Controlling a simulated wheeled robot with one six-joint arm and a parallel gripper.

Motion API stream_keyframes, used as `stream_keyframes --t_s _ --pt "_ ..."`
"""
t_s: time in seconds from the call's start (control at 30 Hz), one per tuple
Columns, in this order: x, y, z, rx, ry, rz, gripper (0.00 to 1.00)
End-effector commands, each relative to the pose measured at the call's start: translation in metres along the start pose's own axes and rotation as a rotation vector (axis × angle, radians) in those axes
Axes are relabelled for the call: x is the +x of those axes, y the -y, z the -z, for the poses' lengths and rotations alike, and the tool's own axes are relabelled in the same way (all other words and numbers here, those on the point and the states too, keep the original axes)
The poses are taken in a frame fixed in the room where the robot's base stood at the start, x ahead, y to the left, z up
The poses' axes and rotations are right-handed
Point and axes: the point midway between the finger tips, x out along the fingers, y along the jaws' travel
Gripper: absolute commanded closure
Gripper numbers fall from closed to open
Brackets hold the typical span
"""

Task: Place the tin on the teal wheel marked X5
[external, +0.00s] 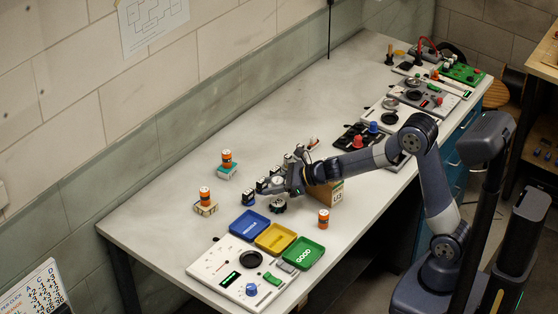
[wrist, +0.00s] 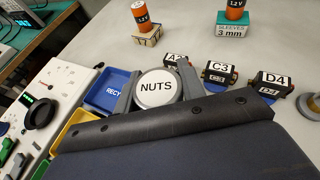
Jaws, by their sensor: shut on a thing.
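My gripper (wrist: 157,90) is shut on a round tin (wrist: 156,86) with a white lid reading NUTS; its fingers lie on either side of it. In the external view my gripper (external: 284,185) holds the tin above the bench, beyond the trays. Dark servo blocks with white tags stand past the tin in the wrist view: one tag partly hidden, starting with A (wrist: 174,60), one C3 (wrist: 217,72) and one D4 (wrist: 271,84). I cannot make out a teal wheel or an X5 tag in either view. A dark round part (external: 278,205) sits just below my gripper.
Blue (external: 249,222), yellow (external: 275,235) and green (external: 304,250) trays lie near a white panel (external: 225,275). Orange cells stand on a wooden block (external: 205,208) and a teal box (external: 228,170). Another cell (external: 323,219) and a cardboard box (external: 326,193) are close right.

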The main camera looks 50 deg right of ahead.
Motion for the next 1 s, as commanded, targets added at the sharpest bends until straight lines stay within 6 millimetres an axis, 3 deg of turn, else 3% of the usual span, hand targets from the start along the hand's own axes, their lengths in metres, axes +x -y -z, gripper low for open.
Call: stream_keyframes --t_s 0.3,0.77,0.8,1.0 --pt "0.015 -0.002 0.036 0.001 0.0 0.0 0.85" --pt "0.018 -0.002 0.042 -0.001 0.002 0.0 0.85" --pt "0.017 -0.002 0.04 -0.001 0.001 0.0 0.59" --pt "0.017 -0.002 0.04 -0.001 0.001 0.0 0.42"
